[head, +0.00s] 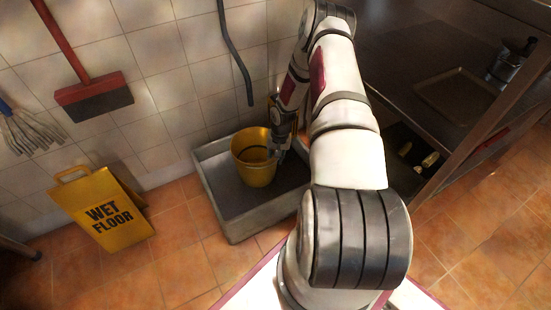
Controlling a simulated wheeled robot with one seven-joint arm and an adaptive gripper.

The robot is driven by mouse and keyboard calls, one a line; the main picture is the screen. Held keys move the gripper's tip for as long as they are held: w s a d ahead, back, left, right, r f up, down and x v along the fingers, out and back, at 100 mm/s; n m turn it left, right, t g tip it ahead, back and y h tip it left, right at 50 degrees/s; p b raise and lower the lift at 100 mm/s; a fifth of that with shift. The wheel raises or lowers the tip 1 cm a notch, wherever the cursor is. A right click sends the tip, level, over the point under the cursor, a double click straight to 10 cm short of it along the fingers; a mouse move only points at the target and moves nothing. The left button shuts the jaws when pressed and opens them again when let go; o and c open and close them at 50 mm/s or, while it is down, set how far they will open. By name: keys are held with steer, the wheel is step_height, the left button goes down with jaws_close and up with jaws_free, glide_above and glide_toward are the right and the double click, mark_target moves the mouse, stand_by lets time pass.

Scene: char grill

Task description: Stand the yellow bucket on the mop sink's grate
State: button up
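The yellow bucket (252,172) is upright inside the grey mop sink (236,230), towards its back middle. The picture does not clearly show whether its base rests on the sink's grate or is just above it. My gripper (277,155) is at the bucket's right rim, pointing down. Its fingers are small and dark there, and partly merge with the rim, so I cannot tell whether they are closed on it. My arm hides the right part of the sink.
A yellow wet floor sign (112,215) stands left of the sink. A red broom (90,92) and a grey mop head (28,130) hang on the tiled wall. A dark hose (235,55) hangs above the sink. Metal shelving with a tray (455,95) stands at the right.

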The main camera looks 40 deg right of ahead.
steer(key=a+r+n+h+p, duration=0.1)
steer(key=a+r+p, duration=0.1)
steer(key=r, duration=1.3)
steer(key=a+r+n+p, duration=0.2)
steer(key=r+p, duration=0.1)
steer(key=r, duration=1.3)
steer(key=s+a+r+n+g+h, duration=0.1)
steer(key=s+a+r, duration=0.3)
steer(key=r, duration=0.5)
steer(key=s+a+r+n, duration=0.1)
steer(key=s+a+r, duration=0.1)
steer(key=a+r, duration=0.5)
steer(key=s+a+r+n, duration=0.2)
steer(key=s+a+r, duration=0.75)
steer(key=s, duration=0.25)
steer(key=s+a+r+n, duration=0.1)
steer(key=s+a, duration=0.1)
steer(key=s, duration=0.5)
steer(key=s+a+n+y, duration=0.1)
steer(key=s+a, duration=0.1)
steer(key=s, duration=0.4)
steer(key=shift+s+a+r, duration=0.35)
